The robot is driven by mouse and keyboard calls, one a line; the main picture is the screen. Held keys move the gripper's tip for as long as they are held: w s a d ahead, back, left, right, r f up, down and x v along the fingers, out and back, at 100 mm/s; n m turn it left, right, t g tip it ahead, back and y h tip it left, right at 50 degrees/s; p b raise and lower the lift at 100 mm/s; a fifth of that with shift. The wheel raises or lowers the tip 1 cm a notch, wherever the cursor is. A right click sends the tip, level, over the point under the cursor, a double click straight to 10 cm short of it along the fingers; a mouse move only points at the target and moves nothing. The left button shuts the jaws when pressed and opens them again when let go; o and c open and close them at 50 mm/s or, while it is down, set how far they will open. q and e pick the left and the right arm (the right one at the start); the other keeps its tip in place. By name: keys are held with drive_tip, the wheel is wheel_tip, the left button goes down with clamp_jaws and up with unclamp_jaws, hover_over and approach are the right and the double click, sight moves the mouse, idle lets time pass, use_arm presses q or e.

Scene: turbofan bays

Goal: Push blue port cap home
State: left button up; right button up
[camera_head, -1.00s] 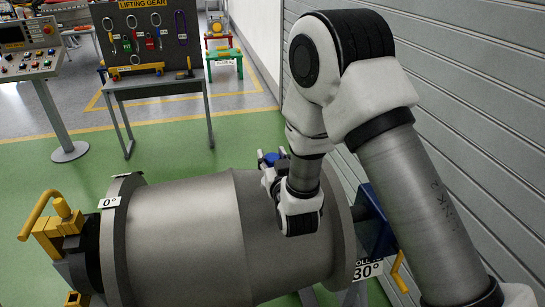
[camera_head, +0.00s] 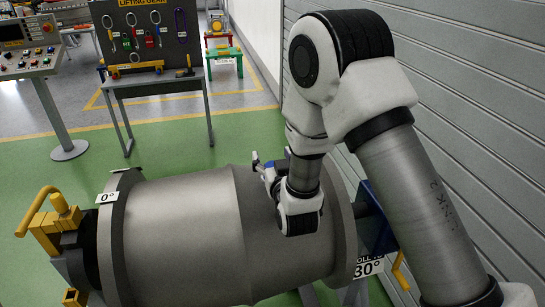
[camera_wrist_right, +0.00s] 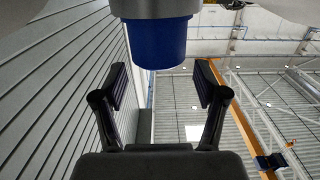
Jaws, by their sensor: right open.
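The blue port cap (camera_wrist_right: 157,45) shows at the top of the right wrist view, a short blue cylinder against a grey round fitting (camera_wrist_right: 155,8). My right gripper (camera_wrist_right: 162,85) is open and empty, its two dark fingers apart below the cap in that picture. The fingers do not close around the cap; I cannot tell the exact gap. In the head view my right gripper (camera_head: 258,163) is at the far side of the grey casing (camera_head: 185,235), partly hidden by my wrist. I cannot make out the cap clearly there. My left gripper is out of view.
The casing has a 0° label (camera_head: 107,197) at left and a 30° label (camera_head: 368,267) at right. A yellow crank handle (camera_head: 38,212) sticks out at left. A ribbed wall (camera_head: 470,110) stands close at right. Green floor beyond the casing is free up to the tool stand (camera_head: 160,85).

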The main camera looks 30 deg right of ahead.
drive_tip(key=v, duration=0.7)
drive_tip(key=shift+s+a, duration=0.15)
drive_tip(key=shift+s, duration=0.15)
drive_tip(key=shift+w, duration=0.1)
drive_tip(key=shift+f, duration=0.1)
